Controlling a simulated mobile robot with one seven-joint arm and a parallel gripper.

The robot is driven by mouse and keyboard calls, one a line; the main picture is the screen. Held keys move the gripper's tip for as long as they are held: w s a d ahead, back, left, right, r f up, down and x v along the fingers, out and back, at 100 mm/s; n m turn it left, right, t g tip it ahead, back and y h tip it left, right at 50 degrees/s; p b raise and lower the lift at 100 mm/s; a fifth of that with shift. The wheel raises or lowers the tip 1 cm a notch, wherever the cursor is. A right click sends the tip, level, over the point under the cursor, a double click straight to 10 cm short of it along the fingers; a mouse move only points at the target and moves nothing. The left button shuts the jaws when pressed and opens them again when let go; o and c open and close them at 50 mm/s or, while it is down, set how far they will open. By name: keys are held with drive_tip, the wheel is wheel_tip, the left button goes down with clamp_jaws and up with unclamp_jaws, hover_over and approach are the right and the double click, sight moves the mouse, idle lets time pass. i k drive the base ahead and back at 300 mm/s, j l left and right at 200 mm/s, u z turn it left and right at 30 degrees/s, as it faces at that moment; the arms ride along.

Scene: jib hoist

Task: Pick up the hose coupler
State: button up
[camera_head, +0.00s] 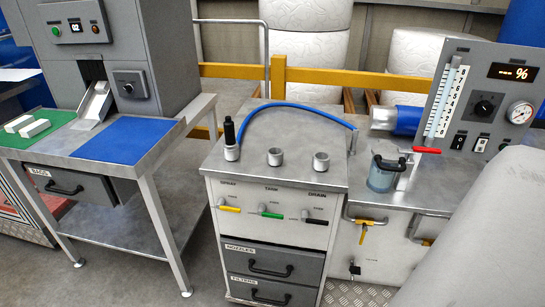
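The hose coupler (229,131) is a slim black upright piece. It stands in the left one of three grey round sockets on the steel top of the middle cabinet (300,178). A blue hose (305,108) arcs from beside the coupler to the right, ending near a thin post at the cabinet's right side. The middle socket (275,157) and the right socket (321,162) look empty. My gripper is not in view. A large pale grey shape at the lower right is probably part of my arm.
Yellow, green and black valve levers sit on the cabinet front, above drawers (270,262). To the right are a clear cup (382,174), a red-handled tap (426,150) and a gauge panel (484,95). A bench with a blue mat (124,139) stands left.

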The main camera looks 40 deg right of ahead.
sight(230, 142)
drive_tip(key=i+z, duration=0.75)
drive_tip(key=i+j+z, duration=0.15)
drive_tip(key=z, duration=0.25)
drive_tip(key=i, duration=0.05)
